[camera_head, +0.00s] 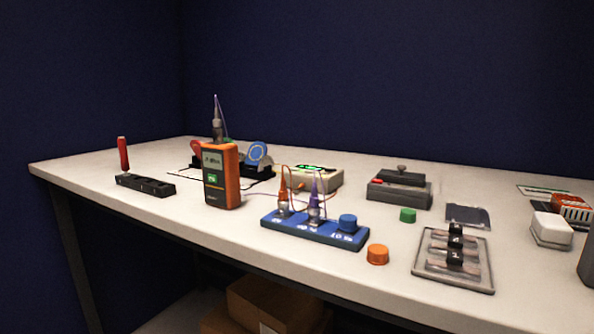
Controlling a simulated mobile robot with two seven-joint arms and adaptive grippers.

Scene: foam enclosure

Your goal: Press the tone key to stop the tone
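An orange and dark handheld meter (221,176) stands upright on the left half of the table. Its front has a small grey display (212,160) at the top and a green key (212,179) below it. The marking on the green key is too small to read, so I cannot tell whether it is the tone key. Neither of my grippers shows in the head view.
A blue rack (300,231) holding probes stands right of the meter on the white table (150,215). A black holder (146,185) with a red-handled tool is left. A grey tray (425,265) and orange cap (377,254) are front right. The front-left tabletop is clear.

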